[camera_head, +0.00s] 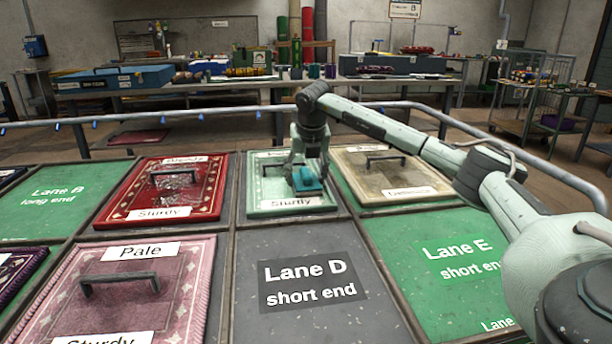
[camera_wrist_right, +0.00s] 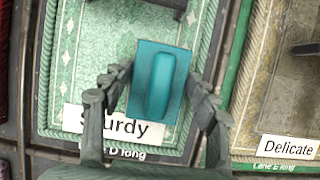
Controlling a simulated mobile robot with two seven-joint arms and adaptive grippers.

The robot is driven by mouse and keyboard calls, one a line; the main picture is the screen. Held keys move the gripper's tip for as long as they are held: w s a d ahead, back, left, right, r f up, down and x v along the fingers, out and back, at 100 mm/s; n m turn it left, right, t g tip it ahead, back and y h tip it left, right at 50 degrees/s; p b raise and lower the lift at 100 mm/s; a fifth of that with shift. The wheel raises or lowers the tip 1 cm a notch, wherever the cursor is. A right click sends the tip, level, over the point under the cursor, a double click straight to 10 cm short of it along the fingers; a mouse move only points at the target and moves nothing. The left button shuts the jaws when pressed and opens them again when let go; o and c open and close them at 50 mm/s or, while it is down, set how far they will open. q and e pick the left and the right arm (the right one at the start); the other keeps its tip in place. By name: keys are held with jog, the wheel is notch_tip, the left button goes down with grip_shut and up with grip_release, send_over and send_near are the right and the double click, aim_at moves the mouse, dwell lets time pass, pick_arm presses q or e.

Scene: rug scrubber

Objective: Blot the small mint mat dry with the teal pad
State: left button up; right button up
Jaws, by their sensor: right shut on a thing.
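The small mint mat (camera_head: 260,192) lies in the middle of the work surface, with a "Sturdy" label at its near end. It also shows in the wrist view (camera_wrist_right: 85,75). My right gripper (camera_head: 308,170) is over the mat's near right part, shut on the teal pad (camera_head: 307,182). In the wrist view the teal pad (camera_wrist_right: 158,85) sits between the two fingers, over the mat near the label and partly covering its edge. I cannot tell whether the pad touches the mat. A dark handle stands on the mat beyond the pad. My left gripper is not in view.
A red mat (camera_head: 130,200) with a handle lies left of the mint mat, and a beige "Delicate" mat (camera_head: 395,185) lies right. A pink "Pale" mat (camera_head: 180,290) is front left. The grey Lane D panel (camera_head: 310,320) and green Lane E panel (camera_head: 440,290) are bare.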

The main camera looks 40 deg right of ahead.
jog(key=shift+s+f, duration=0.1)
jog(key=shift+f, duration=0.1)
jog(key=shift+r+p, duration=0.4)
jog(key=shift+r, duration=1.95)
